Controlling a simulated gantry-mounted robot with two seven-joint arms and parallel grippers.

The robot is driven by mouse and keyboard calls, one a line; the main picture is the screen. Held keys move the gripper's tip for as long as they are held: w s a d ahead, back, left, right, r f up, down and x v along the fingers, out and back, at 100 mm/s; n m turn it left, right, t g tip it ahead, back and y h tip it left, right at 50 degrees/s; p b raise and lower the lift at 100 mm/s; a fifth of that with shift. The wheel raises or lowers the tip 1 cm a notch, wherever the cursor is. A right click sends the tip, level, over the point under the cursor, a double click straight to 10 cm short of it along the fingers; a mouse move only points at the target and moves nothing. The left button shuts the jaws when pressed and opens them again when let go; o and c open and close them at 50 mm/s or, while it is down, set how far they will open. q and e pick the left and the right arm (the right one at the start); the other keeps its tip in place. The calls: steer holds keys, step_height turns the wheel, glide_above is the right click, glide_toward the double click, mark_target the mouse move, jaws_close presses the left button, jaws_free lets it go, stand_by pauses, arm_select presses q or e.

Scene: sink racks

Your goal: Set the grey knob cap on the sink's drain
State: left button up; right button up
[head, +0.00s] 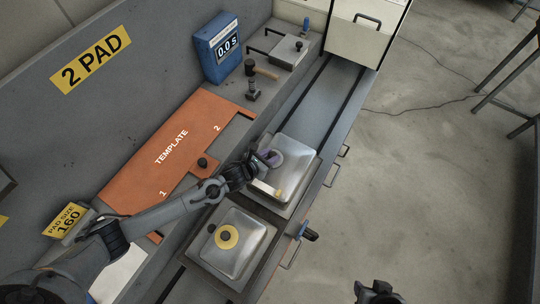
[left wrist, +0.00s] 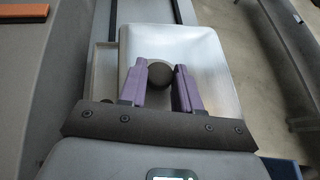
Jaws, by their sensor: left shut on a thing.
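My left gripper (head: 268,158) is over the upper steel sink (head: 300,165) in the head view. Its purple fingers show in the left wrist view (left wrist: 161,88), shut on the dark grey round knob cap (left wrist: 160,74). The cap lies over the sink's pale basin (left wrist: 205,55). The drain beneath is hidden by the cap and fingers, so I cannot tell whether the cap touches it. A dark part of my right gripper (head: 378,292) shows at the bottom edge of the head view; its jaws are unclear.
A second steel sink (head: 257,245) nearer has a yellow ring (head: 227,237) and a dark knob. An orange template board (head: 150,170) lies to the left. A blue timer box (head: 217,48) and a hammer (head: 260,69) stand behind. Handles stick out along the right side.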

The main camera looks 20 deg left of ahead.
arm_select(q)
steer(key=shift+f, duration=0.15)
steer(key=o, duration=1.1)
steer(key=shift+c, duration=0.2)
